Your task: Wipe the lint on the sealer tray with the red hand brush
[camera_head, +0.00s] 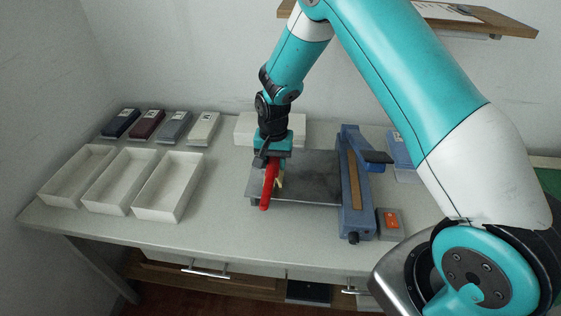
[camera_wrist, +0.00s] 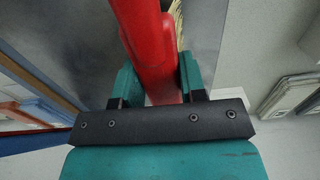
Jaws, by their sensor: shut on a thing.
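The red hand brush (camera_head: 268,187) is in my gripper (camera_head: 271,160), over the left part of the sealer tray (camera_head: 316,178). The tray is a dark grey metal plate beside the blue sealer (camera_head: 358,200). In the wrist view the red handle (camera_wrist: 150,45) runs between the two teal fingers of my gripper (camera_wrist: 157,85), which are shut on it. Pale bristles (camera_wrist: 178,22) show at the brush's right side there. I cannot tell whether the bristles touch the tray. I cannot make out any lint; the arm and brush hide part of the tray.
Three white open boxes (camera_head: 128,208) stand at the left of the table. Several coloured packs (camera_head: 146,124) lie behind them. A white block (camera_head: 243,130) stands behind my gripper. A grey box with an orange switch (camera_head: 391,219) sits right of the sealer. The front table strip is clear.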

